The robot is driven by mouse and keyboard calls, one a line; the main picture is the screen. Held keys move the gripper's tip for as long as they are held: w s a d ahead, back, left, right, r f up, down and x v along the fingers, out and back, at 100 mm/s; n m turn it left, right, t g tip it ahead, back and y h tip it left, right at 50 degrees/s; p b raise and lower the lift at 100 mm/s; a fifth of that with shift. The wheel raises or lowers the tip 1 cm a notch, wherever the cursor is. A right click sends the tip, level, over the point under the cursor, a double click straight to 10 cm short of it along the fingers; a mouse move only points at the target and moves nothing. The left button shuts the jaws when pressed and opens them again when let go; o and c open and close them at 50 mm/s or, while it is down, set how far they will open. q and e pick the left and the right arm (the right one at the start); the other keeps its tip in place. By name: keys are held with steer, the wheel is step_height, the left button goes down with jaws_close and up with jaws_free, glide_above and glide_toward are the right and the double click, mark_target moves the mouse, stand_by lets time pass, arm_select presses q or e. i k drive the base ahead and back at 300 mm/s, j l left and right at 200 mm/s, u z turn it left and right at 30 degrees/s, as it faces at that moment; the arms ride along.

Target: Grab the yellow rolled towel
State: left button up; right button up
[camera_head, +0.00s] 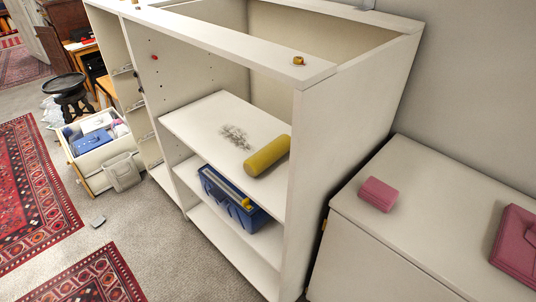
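The yellow rolled towel (267,156) lies on the upper shelf (205,118) of an open white cabinet, near the shelf's front right edge. It is a cylinder lying on its side, at a slant. Neither of my grippers shows in the head view.
The cabinet's side panel (350,130) and top rail (235,45) frame the towel. A blue toolbox (232,204) sits on the shelf below. Pink folded cloths (378,194) lie on a white cabinet at right.

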mark_target(255, 165)
steer(key=i+j+z, duration=0.1)
steer(key=z, duration=0.65)
steer(key=j+z, duration=0.3)
steer(key=j, duration=0.4)
steer(key=j+z, duration=0.35)
steer(key=j, duration=0.4)
steer(key=k+j+z, duration=0.15)
steer(key=j+z, duration=0.15)
steer(key=j, duration=0.4)
